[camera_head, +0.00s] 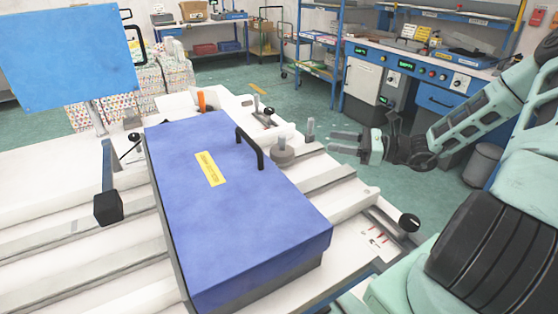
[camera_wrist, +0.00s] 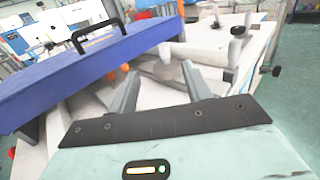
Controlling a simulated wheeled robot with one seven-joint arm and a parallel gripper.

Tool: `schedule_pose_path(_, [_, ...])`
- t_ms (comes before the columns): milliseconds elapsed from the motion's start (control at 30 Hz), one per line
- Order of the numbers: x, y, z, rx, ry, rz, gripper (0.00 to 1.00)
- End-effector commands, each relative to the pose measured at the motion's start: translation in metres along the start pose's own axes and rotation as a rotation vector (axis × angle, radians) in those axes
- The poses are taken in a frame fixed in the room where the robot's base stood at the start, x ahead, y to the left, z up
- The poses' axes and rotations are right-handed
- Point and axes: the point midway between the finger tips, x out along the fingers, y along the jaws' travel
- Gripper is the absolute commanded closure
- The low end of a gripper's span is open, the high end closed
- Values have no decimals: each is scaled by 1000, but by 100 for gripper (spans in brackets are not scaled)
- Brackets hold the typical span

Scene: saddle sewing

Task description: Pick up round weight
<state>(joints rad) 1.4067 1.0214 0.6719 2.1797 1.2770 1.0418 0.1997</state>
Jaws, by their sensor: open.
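The round weight (camera_head: 283,155) is a grey disc with an upright knob. It stands beside the right edge of the blue-lidded box in the head view. My gripper (camera_head: 331,142) is to the right of the weight, its two fingers apart and pointing left toward it. There is a gap between the fingertips and the weight. In the wrist view both fingers of my gripper (camera_wrist: 161,70) are spread and empty. A pale knobbed shape beyond and between them looks like the weight (camera_wrist: 163,68), though it is washed out.
The blue-lidded box (camera_head: 225,200) with a black handle (camera_head: 252,150) stands high on the white slatted bench (camera_head: 60,210). A small upright pin (camera_head: 310,130) stands between the weight and my gripper. An orange knob (camera_head: 202,101) is at the back. Blue shelving (camera_head: 318,45) stands behind.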

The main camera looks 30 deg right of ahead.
Motion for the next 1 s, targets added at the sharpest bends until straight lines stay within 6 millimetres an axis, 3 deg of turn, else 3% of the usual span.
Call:
schedule_pose_path(100, [0,0,-17,0,0,0,51])
schedule_pose_path(267, [10,0,-18,0,-1,3,51])
schedule_pose_path(700, [97,1,-17,2,-1,4,51])
schedule_pose_path(1000, [124,0,-18,1,0,1,51])
